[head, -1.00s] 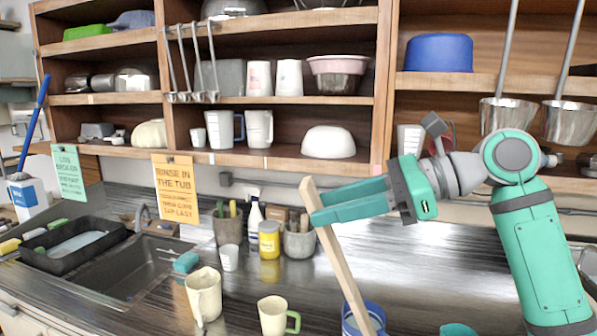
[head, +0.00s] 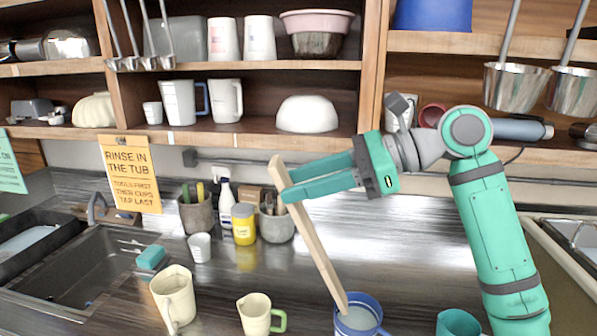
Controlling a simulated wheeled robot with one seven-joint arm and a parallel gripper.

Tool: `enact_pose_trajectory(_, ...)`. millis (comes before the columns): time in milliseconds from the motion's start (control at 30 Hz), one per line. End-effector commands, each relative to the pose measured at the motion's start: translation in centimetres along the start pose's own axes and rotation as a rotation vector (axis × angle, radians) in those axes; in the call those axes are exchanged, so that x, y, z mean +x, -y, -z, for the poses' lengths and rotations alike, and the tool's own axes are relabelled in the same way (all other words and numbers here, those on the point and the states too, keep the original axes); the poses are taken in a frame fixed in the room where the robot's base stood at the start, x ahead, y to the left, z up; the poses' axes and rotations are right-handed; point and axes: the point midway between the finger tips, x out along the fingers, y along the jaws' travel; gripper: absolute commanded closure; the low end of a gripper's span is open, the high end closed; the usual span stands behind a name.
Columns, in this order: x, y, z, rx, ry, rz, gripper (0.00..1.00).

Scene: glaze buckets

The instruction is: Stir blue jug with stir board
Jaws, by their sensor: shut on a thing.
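The stir board (head: 316,247) is a long pale wooden slat, tilted with its top leaning left. My gripper (head: 284,185) is shut on the stir board near its upper end. The board's lower end reaches into the mouth of the blue jug (head: 372,330), at the bottom edge of the head view. The jug has a pale inside or contents, and its lower part is cut off by the frame. How deep the board's tip sits inside is hard to tell.
A cream jug (head: 172,298) and a cream cup with a green handle (head: 255,316) stand left of the blue jug. A teal cup (head: 459,322) stands to its right. A yellow jar (head: 244,224) and grey pots stand behind. Shelves and hanging ladles (head: 515,85) are above.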

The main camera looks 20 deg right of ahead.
Motion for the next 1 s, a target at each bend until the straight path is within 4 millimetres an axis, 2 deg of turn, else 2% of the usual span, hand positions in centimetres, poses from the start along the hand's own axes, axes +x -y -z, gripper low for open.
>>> enact_pose_trajectory(1000, -0.2, 0.0, 8.7, 0.002, 0.002, 0.003, 0.96)
